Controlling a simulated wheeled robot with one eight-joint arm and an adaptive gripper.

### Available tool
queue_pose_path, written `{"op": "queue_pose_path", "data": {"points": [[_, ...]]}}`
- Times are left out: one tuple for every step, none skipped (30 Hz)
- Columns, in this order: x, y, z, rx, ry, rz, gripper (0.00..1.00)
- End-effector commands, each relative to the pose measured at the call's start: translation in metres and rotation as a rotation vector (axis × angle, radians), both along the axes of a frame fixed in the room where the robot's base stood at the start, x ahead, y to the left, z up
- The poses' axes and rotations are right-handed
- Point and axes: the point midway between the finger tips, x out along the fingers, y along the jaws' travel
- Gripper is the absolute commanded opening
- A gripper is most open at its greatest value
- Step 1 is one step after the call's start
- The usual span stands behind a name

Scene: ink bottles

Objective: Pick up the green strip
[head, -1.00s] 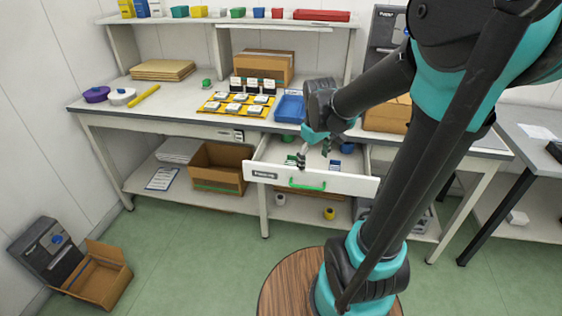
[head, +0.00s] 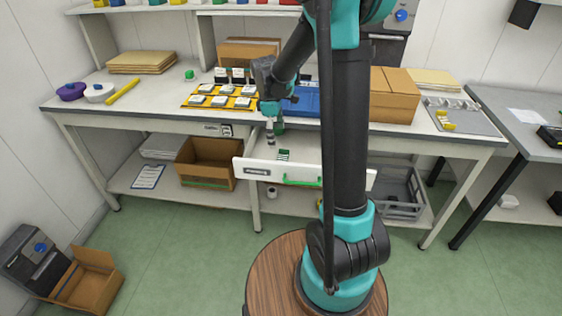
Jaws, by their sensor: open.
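A small green-and-white strip-like piece (head: 284,155) lies in the open drawer (head: 252,166), near its front. My gripper (head: 270,138) points down over the left part of the drawer, behind and to the left of that piece. It is open and looks empty, though its fingers are small in the view. A green block (head: 279,127) shows just right of my gripper. My arm hides the right part of the drawer.
The bench top (head: 150,100) carries a yellow mat with several white-labelled items (head: 222,97), a blue tray (head: 303,103) and cardboard boxes (head: 392,95). A cardboard box (head: 207,160) stands on the shelf below.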

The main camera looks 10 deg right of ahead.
Motion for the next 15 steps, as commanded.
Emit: {"op": "queue_pose_path", "data": {"points": [[0.0,-0.001,-0.01,0.0,0.0,-0.001,1.0],[-0.001,-0.002,-0.014,0.0,0.0,-0.001,1.0],[-0.001,-0.003,-0.02,0.0,0.0,-0.001,1.0],[-0.001,-0.003,-0.024,0.0,0.0,-0.001,1.0],[-0.001,-0.004,-0.028,0.0,0.0,-0.001,1.0],[-0.002,-0.004,-0.031,0.0,0.0,-0.001,1.0],[-0.002,-0.005,-0.034,0.0,0.0,-0.001,1.0],[-0.002,-0.005,-0.035,0.0,0.0,-0.001,1.0],[-0.002,-0.005,-0.037,0.0,0.0,-0.001,1.0],[-0.002,-0.005,-0.038,0.0,0.0,-0.001,1.0],[-0.002,-0.005,-0.04,0.0,0.0,-0.001,1.0],[-0.002,-0.006,-0.043,0.0,0.0,-0.001,1.0],[-0.002,-0.006,-0.046,0.0,0.0,-0.001,1.0],[-0.002,-0.007,-0.05,0.0,0.0,-0.002,1.0],[-0.002,-0.007,-0.056,0.0,0.0,-0.002,1.0]]}}
